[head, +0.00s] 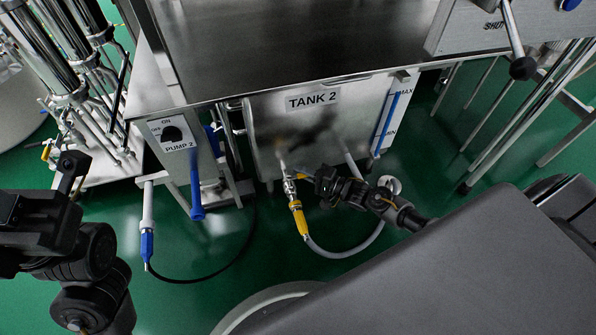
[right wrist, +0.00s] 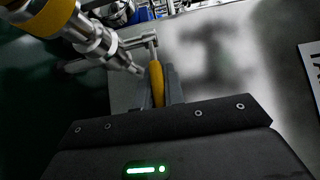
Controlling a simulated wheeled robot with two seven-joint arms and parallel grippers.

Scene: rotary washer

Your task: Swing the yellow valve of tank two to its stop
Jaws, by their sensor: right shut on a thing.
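Tank two (head: 320,125) is the steel box labelled TANK 2 in the middle of the head view. The yellow valve handle (right wrist: 156,84) stands between my right gripper's fingers in the right wrist view, beside the metal outlet pipe. In the head view my right gripper (head: 312,181) is at the outlet below the tank, shut on the handle and hiding most of it. My left gripper (head: 74,172) is at the left, away from the tank; its finger gap is unclear.
A yellow hose coupling (head: 298,219) hangs below the outlet, with a grey hose (head: 345,250) curving right. It is close to my gripper in the right wrist view (right wrist: 48,14). The Pump 2 box (head: 178,140) with a blue handle stands left of the tank.

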